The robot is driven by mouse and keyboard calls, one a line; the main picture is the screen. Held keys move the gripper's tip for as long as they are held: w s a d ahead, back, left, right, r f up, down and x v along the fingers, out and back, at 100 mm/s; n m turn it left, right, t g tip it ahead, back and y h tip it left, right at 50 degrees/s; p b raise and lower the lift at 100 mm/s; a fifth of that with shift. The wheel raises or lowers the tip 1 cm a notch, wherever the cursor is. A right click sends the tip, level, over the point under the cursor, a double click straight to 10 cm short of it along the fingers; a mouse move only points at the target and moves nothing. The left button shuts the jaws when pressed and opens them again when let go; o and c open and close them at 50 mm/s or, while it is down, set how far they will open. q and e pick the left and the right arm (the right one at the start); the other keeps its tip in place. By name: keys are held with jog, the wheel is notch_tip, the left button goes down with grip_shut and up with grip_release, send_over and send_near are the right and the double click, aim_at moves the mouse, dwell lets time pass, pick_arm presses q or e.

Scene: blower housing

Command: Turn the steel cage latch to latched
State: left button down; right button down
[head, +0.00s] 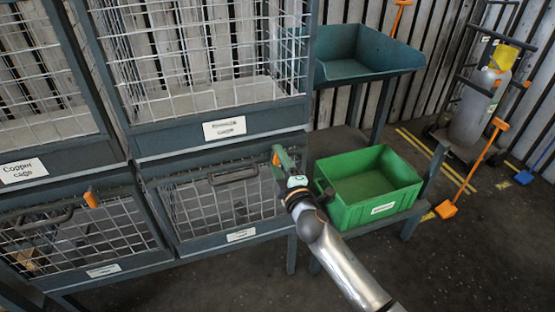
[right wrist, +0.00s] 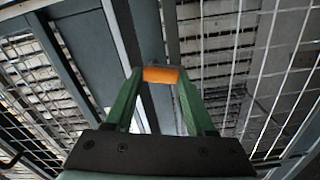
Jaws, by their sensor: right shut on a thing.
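My right gripper (head: 281,160) reaches in at the upper right corner of the lower middle cage door (head: 215,200). In the right wrist view its green fingers (right wrist: 162,76) are shut on an orange latch handle (right wrist: 160,74). The handle's orange tip (head: 276,158) shows at the gripper in the head view; the rest of the latch is hidden. The label (head: 241,235) under this door is too small to read, so I cannot tell for sure that it is the steel cage. My left gripper is not in view.
Another orange latch handle (head: 91,198) is on the lower left cage door (head: 85,240). A green crate (head: 385,205) stands on a low shelf right of my gripper. A teal bin (head: 365,60) is behind it. Open floor lies at the lower right.

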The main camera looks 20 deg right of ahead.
jog(key=shift+d+f+n, duration=0.1)
jog(key=shift+n, duration=1.4)
jog(key=shift+c, duration=1.2)
grip_release()
jog(key=s, duration=1.2)
jog(key=shift+s+d+p, duration=0.25)
jog(key=shift+s+p, duration=0.05)
jog(key=shift+p, duration=0.15)
